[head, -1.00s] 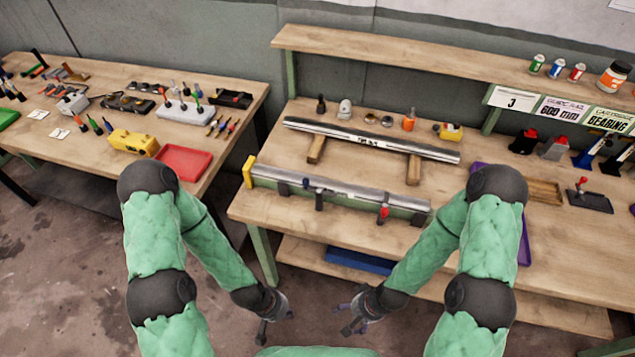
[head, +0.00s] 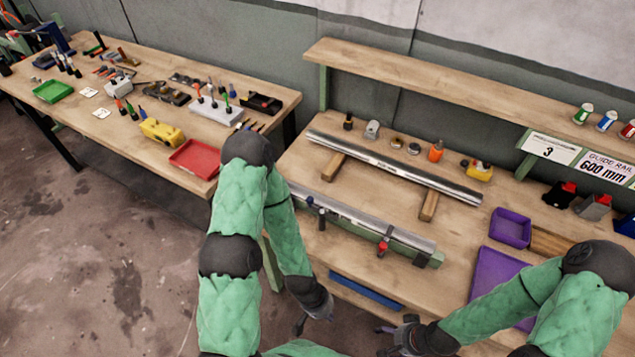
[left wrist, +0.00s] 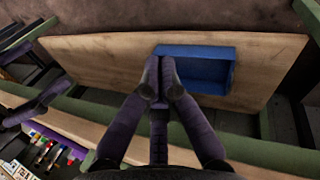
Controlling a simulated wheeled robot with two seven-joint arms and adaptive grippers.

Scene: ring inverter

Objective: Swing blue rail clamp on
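The long silvery rail (head: 362,223) lies in its green fixture (head: 432,258) along the front of the bench. A small clamp with a dark blue top (head: 310,201) stands at its left part, beside a dark post (head: 322,218); whether the clamp is swung on is too small to tell. A red-topped clamp (head: 383,247) sits toward the right end. My right gripper (head: 388,340) is empty, fingers apart, low at the front.
A second bar (head: 395,166) rests on wooden blocks behind the fixture. A blue bin (head: 366,291) on the lower shelf also shows in the left wrist view (left wrist: 205,72). Purple trays (head: 510,228) lie at right. A side bench with a red tray (head: 195,158) stands left.

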